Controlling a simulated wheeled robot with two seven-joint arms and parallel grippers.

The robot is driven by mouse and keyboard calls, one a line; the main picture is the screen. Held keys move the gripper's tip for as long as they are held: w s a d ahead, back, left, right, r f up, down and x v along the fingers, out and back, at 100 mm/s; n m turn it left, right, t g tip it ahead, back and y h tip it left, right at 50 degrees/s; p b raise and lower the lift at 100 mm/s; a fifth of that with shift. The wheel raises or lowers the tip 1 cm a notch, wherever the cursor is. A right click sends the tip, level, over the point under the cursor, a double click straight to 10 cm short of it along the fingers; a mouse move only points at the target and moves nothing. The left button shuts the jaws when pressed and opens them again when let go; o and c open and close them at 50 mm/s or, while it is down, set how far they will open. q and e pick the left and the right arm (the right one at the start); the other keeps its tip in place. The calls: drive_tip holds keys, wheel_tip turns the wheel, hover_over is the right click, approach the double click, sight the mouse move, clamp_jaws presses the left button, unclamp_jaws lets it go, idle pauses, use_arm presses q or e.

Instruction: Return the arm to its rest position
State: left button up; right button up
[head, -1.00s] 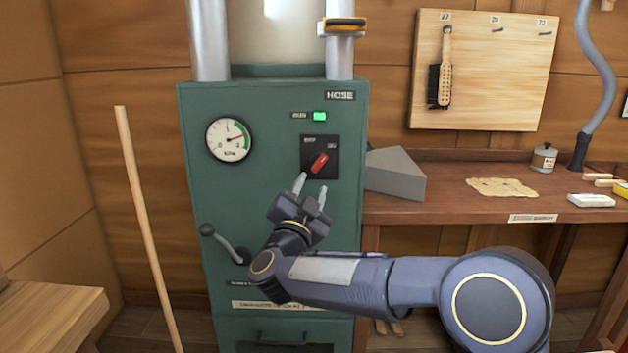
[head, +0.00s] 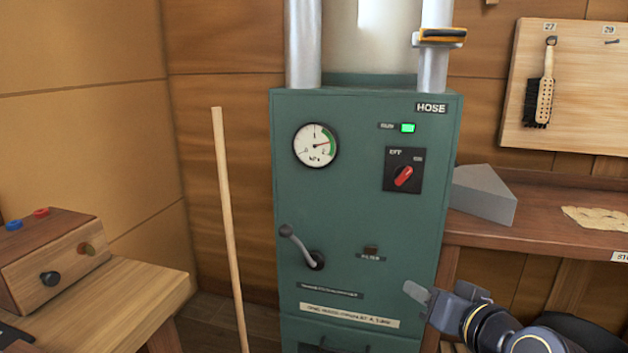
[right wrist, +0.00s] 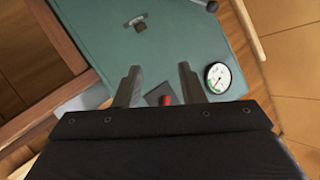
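My right gripper (head: 440,293) is at the lower right of the head view, low in front of the green cabinet (head: 375,220). In the right wrist view its two fingers (right wrist: 158,82) stand apart with nothing between the tips. The red rotary switch (head: 403,176) on the cabinet points up and right, towards its right-hand label. It also shows small in the right wrist view (right wrist: 166,99), partly hidden by the gripper body. The gripper is apart from the switch. The green lamp (head: 408,128) is lit. My left gripper is not in view.
A grey wedge block (head: 484,194) sits on the workbench (head: 520,233) at right. A lever (head: 300,246) sticks out of the cabinet's front. A wooden pole (head: 226,210) leans left of it. A control box (head: 50,260) stands on a wooden table at left.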

drive_tip(key=s+d+f+g, duration=0.1)
drive_tip(key=s+f+g, duration=0.3)
drive_tip(key=s+f, duration=0.45)
drive_tip(key=s+d+f+g, duration=0.1)
drive_tip(key=s+f+g, duration=0.4)
drive_tip(key=s, duration=0.7)
wheel_tip(320, 180, up, 22)
drive_tip(key=p, duration=2.3)
drive_tip(key=shift+s+f+n+t, duration=0.2)
drive_tip(key=shift+s+n+t, duration=0.1)
drive_tip(key=shift+s+t, duration=0.1)
